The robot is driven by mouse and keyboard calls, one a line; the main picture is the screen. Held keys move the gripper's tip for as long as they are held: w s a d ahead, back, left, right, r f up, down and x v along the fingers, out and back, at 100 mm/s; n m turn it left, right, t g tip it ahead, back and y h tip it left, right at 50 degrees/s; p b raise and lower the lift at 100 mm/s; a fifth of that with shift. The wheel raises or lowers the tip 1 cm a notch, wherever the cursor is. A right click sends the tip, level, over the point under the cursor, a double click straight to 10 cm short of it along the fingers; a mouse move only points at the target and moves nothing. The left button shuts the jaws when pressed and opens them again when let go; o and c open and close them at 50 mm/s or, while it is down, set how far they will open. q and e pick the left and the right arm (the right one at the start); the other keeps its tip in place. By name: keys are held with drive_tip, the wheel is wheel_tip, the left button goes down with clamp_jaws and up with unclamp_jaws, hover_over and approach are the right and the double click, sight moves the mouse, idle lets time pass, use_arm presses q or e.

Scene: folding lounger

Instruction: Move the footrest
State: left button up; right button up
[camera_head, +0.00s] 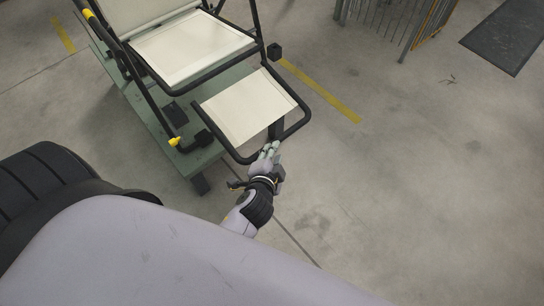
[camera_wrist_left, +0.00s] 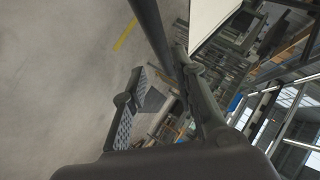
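The footrest (camera_head: 248,106) is a cream panel in a black tube frame, at the low end of the lounger, extended outward. My left gripper (camera_head: 269,151) is at the footrest's near tube edge, close to its lower right corner. In the left wrist view, the two fingers (camera_wrist_left: 158,105) are spread apart. A dark frame tube (camera_wrist_left: 157,38) runs down between them, nearer the right finger. Contact with the tube cannot be told. Part of a cream panel (camera_wrist_left: 210,18) shows at the top. My right gripper is not in view.
The lounger seat (camera_head: 190,48) stands on a green platform (camera_head: 160,128) behind the footrest. A dark mat (camera_head: 508,38) and a metal rack (camera_head: 395,20) lie at the upper right. A yellow floor line (camera_head: 320,90) runs beside the footrest. The concrete floor on the right is clear.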

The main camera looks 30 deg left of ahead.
use_arm(q)
drive_tip(key=shift+v, duration=1.65)
drive_tip(key=shift+c, duration=0.2)
